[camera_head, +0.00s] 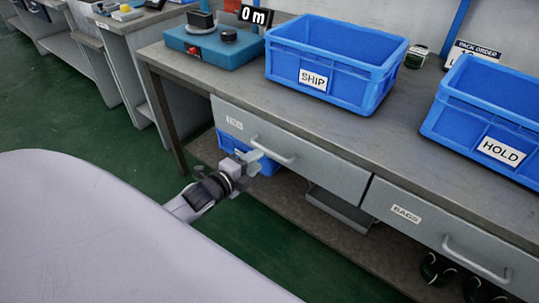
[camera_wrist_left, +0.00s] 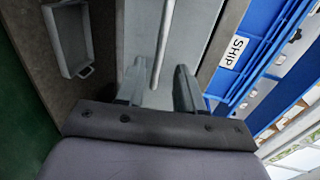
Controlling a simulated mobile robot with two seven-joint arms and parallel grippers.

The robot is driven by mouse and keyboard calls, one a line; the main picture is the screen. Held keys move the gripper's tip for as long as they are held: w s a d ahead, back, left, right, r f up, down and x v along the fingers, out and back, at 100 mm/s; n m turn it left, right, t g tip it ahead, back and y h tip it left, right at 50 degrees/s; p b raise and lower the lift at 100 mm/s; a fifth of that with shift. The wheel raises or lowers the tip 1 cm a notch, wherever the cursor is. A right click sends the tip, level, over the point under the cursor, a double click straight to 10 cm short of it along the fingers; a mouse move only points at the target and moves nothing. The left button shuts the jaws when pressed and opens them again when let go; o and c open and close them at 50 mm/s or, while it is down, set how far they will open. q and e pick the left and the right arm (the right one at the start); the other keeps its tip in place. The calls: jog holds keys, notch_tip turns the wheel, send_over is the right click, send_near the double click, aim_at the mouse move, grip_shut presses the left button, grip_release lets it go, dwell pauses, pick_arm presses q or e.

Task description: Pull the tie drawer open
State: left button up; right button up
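The tie drawer (camera_head: 325,172) is the left grey drawer under the bench top, with a small label (camera_head: 234,123) at its left end. It looks shut, level with the drawer beside it. Its bar handle (camera_head: 276,151) also shows in the left wrist view (camera_wrist_left: 163,45). My left gripper (camera_head: 257,161) is at the left end of the handle, in front of the drawer face. In the left wrist view its fingers (camera_wrist_left: 159,87) are apart, with the bar running between them; neither finger visibly touches it. My right gripper is not in view.
A BAGS drawer (camera_head: 437,233) is to the right. On the bench top (camera_head: 390,128) stand a blue SHIP crate (camera_head: 350,85), a blue HOLD crate (camera_head: 455,128) and a teal device (camera_head: 200,50). Another blue bin (camera_head: 262,167) is below the tie drawer. Green floor (camera_head: 290,222) lies in front.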

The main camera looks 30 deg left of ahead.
pick_arm(q)
jog(key=shift+b+x, duration=0.6)
jog(key=shift+x, duration=2.25)
grip_shut()
